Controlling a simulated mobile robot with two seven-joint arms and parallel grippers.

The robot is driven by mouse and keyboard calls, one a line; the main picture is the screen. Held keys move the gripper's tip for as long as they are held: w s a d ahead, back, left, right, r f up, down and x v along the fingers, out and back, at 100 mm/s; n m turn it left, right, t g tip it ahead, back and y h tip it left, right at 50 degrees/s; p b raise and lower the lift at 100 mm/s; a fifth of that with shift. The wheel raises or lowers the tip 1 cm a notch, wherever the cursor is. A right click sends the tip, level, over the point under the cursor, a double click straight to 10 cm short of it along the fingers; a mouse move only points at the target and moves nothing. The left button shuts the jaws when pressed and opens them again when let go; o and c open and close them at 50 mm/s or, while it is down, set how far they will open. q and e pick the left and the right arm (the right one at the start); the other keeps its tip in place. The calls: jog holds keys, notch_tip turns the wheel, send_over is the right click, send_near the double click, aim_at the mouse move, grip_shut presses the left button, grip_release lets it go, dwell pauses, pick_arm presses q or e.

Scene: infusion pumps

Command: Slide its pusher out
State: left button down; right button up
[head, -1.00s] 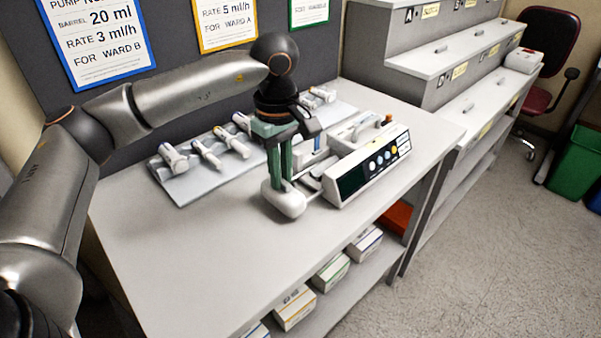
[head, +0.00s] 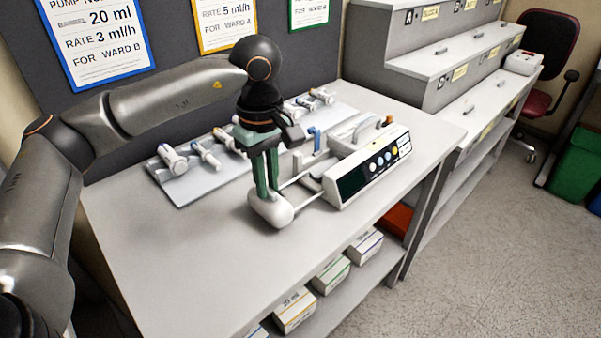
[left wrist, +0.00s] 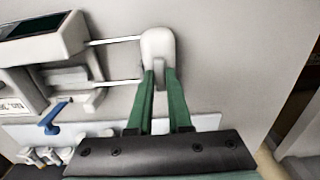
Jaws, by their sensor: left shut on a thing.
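The infusion pump (head: 368,172) stands on the table, with its dark screen and buttons facing front right. Its pusher (head: 270,208), a white rounded block, stands out from the pump's left end on two thin metal rods. In the left wrist view the pusher (left wrist: 158,46) and both rods show clearly. My left gripper (head: 266,190) points down with its green fingers shut on the pusher. The fingers also show in the left wrist view (left wrist: 160,78). A blue lever (head: 315,139) stands up from the top of the pump. My right gripper is not in view.
A grey tray (head: 181,189) with several syringes lies behind the gripper at the table's back. The front left of the table (head: 170,255) is bare. Several boxes (head: 294,310) sit on the shelf below. Stepped drawers (head: 440,62) stand to the right.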

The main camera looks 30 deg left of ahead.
pick_arm(q)
jog(key=shift+s+a, duration=0.1)
jog(key=shift+s, duration=0.15)
dwell(0.3)
jog(key=c, duration=0.9)
grip_release()
jog(key=shift+r, duration=0.1)
jog(key=shift+r+p, duration=2.55)
jog(key=shift+r, duration=0.85)
